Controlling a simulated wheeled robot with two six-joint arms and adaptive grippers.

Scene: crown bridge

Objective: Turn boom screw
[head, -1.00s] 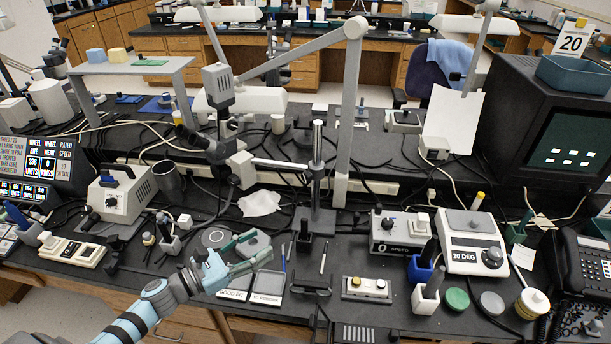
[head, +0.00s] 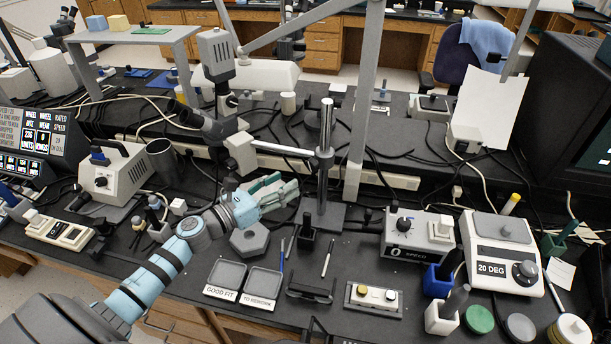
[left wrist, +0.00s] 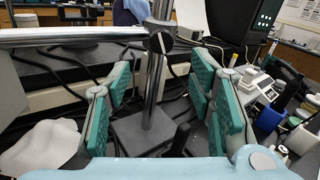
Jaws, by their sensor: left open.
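The boom stand has a shiny upright post (head: 326,120) on a dark square base, with a horizontal silver boom (head: 283,149) running left from a dark clamp (head: 325,156). In the left wrist view the clamp (left wrist: 160,38) shows a dark round knob-like part, which may be the boom screw. My left gripper (head: 285,190) is open and empty, left of the post and below the boom in the head view. In the left wrist view its teal-padded fingers (left wrist: 160,85) stand to either side of the post, which appears beyond them; contact is not visible. My right gripper is not seen.
A microscope head (head: 240,153) hangs at the boom's left end. Two small trays (head: 263,283), a speed control box (head: 415,236) and a 20 DEG device (head: 500,252) stand on the black bench. Cables lie behind the post. A grey upright arm (head: 364,110) rises behind it.

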